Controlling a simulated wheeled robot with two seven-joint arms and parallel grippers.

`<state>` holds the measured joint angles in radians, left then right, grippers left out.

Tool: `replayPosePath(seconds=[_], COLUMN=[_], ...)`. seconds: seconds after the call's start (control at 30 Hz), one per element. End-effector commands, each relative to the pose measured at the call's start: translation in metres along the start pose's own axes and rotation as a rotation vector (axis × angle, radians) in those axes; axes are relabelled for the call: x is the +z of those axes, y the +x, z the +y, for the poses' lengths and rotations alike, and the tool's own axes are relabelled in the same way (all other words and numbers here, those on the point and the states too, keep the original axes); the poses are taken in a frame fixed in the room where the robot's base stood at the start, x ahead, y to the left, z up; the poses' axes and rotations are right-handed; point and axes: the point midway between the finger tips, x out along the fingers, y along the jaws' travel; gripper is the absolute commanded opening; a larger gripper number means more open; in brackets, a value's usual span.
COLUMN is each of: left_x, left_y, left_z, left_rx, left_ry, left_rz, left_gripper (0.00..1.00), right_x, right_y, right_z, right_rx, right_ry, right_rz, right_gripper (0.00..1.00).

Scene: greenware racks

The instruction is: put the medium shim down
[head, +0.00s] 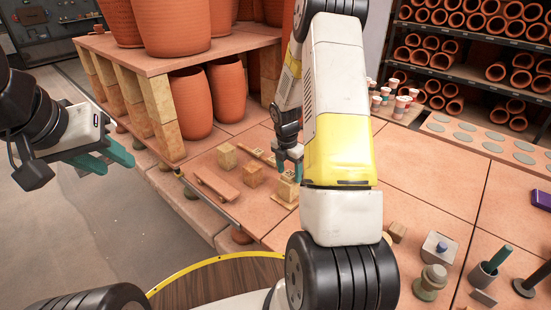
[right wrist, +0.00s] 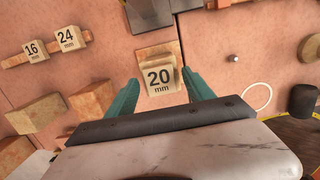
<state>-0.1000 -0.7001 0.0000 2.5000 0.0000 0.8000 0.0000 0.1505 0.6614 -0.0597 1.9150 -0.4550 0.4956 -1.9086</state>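The medium shim (right wrist: 160,78), a pale block marked 20 mm, lies label up on a light wooden block in the right wrist view. In the head view the shim (head: 288,177) is below my right gripper (head: 289,152). The teal fingers of my right gripper (right wrist: 160,90) stand on both sides of the shim, with a narrow gap visible on each side. The 16 mm shim (right wrist: 35,50) and 24 mm shim (right wrist: 68,38) sit on a wooden strip (right wrist: 17,61). My left gripper (head: 106,158) is empty, fingers apart, left of the slab.
Wooden blocks (head: 252,174) and a reddish board (head: 218,188) lie near the shims. Large clay pots (head: 190,103) stand under a shelf (head: 170,57) behind. The slab between is mostly clear.

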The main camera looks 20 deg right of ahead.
Motion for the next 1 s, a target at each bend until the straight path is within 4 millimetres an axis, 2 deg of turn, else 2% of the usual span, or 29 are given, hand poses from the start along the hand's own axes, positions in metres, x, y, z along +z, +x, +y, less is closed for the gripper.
replayPosePath(seconds=[0.23, 0.37, 0.8, 1.0], left_x=[0.0, 0.0, 0.0, 0.0], left_y=[0.0, 0.0, 0.0, 0.0], left_z=[0.0, 0.0, 0.0, 0.0], left_rx=[0.0, 0.0, 0.0, 0.0], left_ry=[0.0, 0.0, 0.0, 0.0], left_rz=[0.0, 0.0, 0.0, 0.0], left_gripper=[0.36, 0.36, 0.36, 0.36], right_x=[0.0, 0.001, 0.001, 0.0], right_y=[-0.001, -0.013, -0.1, -0.121], right_z=[0.0, 0.0, 0.0, 0.0], right_rx=[0.0, 0.002, 0.002, 0.002], right_ry=[0.0, 0.0, 0.001, 0.003], right_rz=[0.0, -0.002, -0.001, -0.001], right_gripper=[0.61, 0.61, 0.61, 0.61])
